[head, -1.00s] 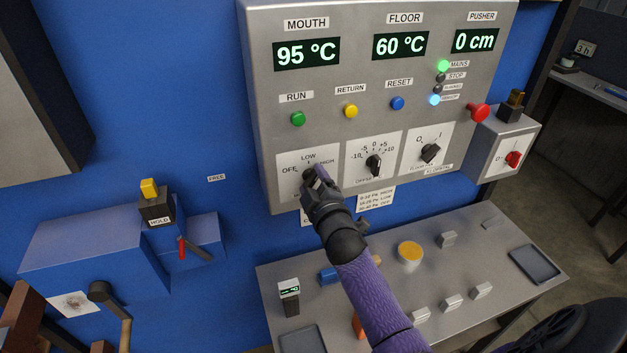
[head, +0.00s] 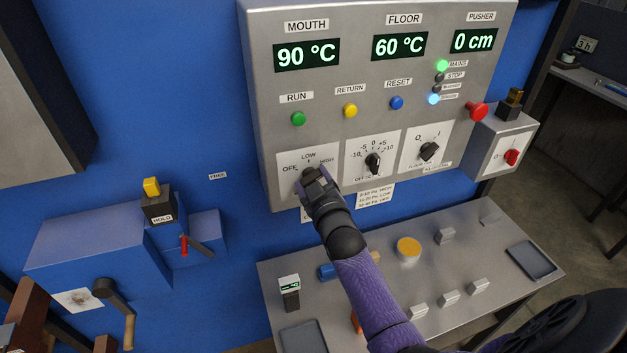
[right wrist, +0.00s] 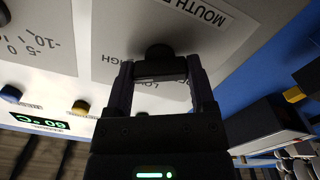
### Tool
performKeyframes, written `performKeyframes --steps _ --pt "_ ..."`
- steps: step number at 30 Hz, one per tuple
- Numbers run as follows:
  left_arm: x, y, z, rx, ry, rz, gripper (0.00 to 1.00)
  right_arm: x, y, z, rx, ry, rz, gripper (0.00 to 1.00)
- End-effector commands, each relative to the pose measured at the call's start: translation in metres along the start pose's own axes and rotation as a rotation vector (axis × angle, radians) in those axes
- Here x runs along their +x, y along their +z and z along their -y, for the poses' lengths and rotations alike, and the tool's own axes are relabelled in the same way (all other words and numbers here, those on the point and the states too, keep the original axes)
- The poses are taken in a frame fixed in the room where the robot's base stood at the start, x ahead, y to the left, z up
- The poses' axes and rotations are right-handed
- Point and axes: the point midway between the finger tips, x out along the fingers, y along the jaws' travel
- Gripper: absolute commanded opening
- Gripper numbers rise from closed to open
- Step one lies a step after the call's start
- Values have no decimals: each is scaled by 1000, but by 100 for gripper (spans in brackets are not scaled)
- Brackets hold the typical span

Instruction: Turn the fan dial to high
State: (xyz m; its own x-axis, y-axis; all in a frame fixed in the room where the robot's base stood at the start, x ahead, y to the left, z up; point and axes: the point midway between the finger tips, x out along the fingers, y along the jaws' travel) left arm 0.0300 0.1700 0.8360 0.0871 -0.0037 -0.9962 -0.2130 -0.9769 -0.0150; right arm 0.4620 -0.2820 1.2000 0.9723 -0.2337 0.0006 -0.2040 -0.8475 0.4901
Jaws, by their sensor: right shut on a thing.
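The fan dial is a black knob (head: 309,173) on a white plate marked OFF, LOW and HIGH, at the lower left of the grey control panel. In the right wrist view the black knob (right wrist: 160,58) sits between my two fingers, on a plate whose label begins with MOUTH. My right gripper (head: 314,179) is shut on this dial; it also shows in the right wrist view (right wrist: 160,72). The gripper hides most of the knob, so I cannot tell which mark it points to. My left gripper is not in view.
The control panel (head: 434,75) reads MOUTH 90 °C, FLOOR 60 °C and PUSHER 0 cm. Two other black dials (head: 373,163) (head: 428,151) stand to the right of my gripper. A red knob (head: 478,111) sticks out at the panel's right edge. A metal table (head: 480,255) with small items lies below.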

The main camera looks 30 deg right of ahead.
Motion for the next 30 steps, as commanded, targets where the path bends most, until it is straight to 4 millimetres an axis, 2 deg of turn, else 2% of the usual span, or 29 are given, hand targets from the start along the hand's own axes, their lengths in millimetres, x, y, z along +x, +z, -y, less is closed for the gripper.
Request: performKeyframes --steps 11,12,15,23,26,30 --pt "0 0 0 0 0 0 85 0 2 1 7 -3 5 12" --pt "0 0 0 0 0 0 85 0 2 1 7 -3 5 79" --pt "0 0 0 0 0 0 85 0 1 1 6 -2 4 100" --pt "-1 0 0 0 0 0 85 -3 0 0 4 -1 2 100" --pt "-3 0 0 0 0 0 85 -17 1 1 5 -2 3 100" --pt "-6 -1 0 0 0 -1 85 -51 1 1 5 -2 4 100"
